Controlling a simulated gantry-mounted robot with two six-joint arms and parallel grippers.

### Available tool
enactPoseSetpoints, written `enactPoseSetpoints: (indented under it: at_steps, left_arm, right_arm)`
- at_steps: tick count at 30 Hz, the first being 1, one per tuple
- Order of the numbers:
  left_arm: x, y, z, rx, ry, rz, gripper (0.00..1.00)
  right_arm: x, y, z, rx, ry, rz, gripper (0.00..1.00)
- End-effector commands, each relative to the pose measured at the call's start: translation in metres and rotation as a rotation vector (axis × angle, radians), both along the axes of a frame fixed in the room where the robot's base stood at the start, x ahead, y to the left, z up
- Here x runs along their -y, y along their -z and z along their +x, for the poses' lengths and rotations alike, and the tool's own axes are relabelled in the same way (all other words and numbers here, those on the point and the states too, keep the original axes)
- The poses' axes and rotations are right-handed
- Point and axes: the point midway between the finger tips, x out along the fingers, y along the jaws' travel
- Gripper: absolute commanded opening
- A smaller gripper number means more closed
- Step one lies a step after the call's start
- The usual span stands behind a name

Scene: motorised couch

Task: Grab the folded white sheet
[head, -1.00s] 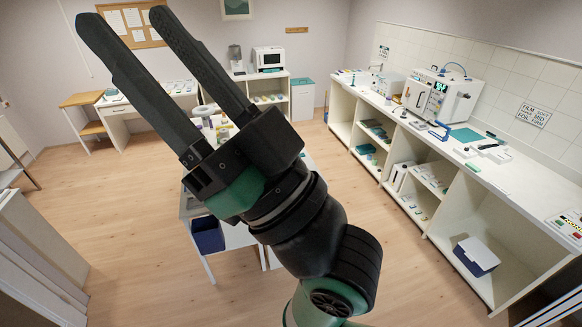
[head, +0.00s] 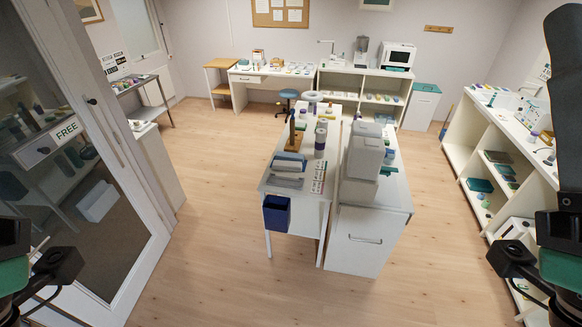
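I cannot pick out a folded white sheet or a couch for certain in the head view.
Two tables stand in the middle: a left one (head: 270,178) with a blue bin (head: 277,213), and a white cabinet (head: 352,248) bearing a pale appliance (head: 362,158). A glass door (head: 75,215) is at left, shelving (head: 458,150) at right. Floor around the tables is clear.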

Motion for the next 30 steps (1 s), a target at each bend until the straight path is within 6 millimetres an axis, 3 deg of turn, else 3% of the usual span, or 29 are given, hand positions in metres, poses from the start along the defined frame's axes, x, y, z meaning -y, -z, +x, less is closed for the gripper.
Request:
enactPoseSetpoints:
  at_steps: [14, 17, 30]
  left_arm:
    - [0.0001, 0.0001, 0.0001, 0.000, 0.000, 0.000, 0.00]
    - [0.0000, 0.0001, 0.0001, 0.000, 0.000, 0.000, 0.14]
    - [0.0001, 0.0001, 0.0001, 0.000, 0.000, 0.000, 0.94]
  right_arm:
    - [0.0001, 0.0000, 0.0000, 0.000, 0.000, 0.000, 0.50]
    - [0.0001, 0.0000, 0.0000, 0.000, 0.000, 0.000, 0.50]
    - [0.0001, 0.0000, 0.0000, 0.000, 0.000, 0.000, 0.50]
